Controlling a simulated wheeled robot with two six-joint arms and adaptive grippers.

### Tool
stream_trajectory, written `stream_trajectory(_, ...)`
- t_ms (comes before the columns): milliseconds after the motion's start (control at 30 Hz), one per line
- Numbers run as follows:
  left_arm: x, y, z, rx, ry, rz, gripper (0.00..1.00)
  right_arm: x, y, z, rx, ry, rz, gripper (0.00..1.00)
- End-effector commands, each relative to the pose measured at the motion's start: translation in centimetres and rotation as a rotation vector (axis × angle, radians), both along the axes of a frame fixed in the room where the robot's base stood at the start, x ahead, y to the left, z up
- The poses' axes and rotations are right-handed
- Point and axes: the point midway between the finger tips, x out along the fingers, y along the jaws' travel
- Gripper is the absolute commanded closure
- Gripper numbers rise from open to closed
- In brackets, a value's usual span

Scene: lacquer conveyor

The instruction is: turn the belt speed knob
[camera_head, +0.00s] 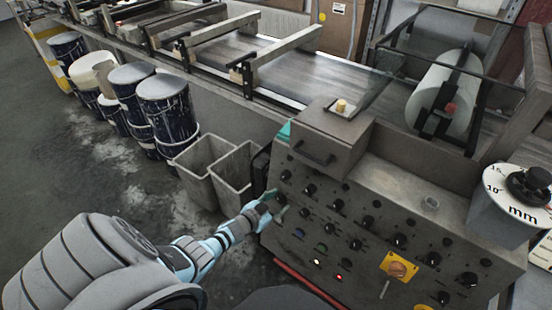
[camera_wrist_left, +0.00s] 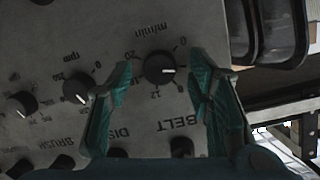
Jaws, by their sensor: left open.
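My left gripper (camera_head: 273,203) reaches the left end of the grey control panel (camera_head: 385,180) in the head view. In the left wrist view its two teal fingers (camera_wrist_left: 160,64) are open and stand apart on either side of a black knob (camera_wrist_left: 159,70) with a white pointer mark. The upside-down word BELT shows below this knob, and a m/min scale with numbers lies around it. The fingers appear clear of the knob's sides. In the head view the gripper largely covers this knob. My right gripper is not in view.
More knobs sit beside it, including one with an rpm scale (camera_wrist_left: 77,88) and another farther left (camera_wrist_left: 22,104). The conveyor (camera_head: 320,75) runs behind the panel. Grey bins (camera_head: 203,163) and blue drums (camera_head: 167,105) stand left. A mm dial (camera_head: 520,190) is far right.

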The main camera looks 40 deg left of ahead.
Motion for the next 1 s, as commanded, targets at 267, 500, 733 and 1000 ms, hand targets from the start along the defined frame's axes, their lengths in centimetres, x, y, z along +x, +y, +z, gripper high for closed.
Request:
stream_trajectory(267, -2.2, 0.0, 0.7, 0.002, 0.001, -0.003, 0.54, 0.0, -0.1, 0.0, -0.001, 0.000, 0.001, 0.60)
stream_trajectory(500, -8.4, -0.1, 3.3, 0.001, 0.004, -0.002, 0.54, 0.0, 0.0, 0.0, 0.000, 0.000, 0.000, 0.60)
stream_trajectory(733, -10.9, -0.1, 4.4, 0.001, 0.002, 0.001, 0.54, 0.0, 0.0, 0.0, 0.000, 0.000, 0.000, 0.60)
stream_trajectory(1000, -11.1, -0.1, 4.5, 0.000, 0.001, 0.001, 0.54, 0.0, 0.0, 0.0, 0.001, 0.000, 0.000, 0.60)
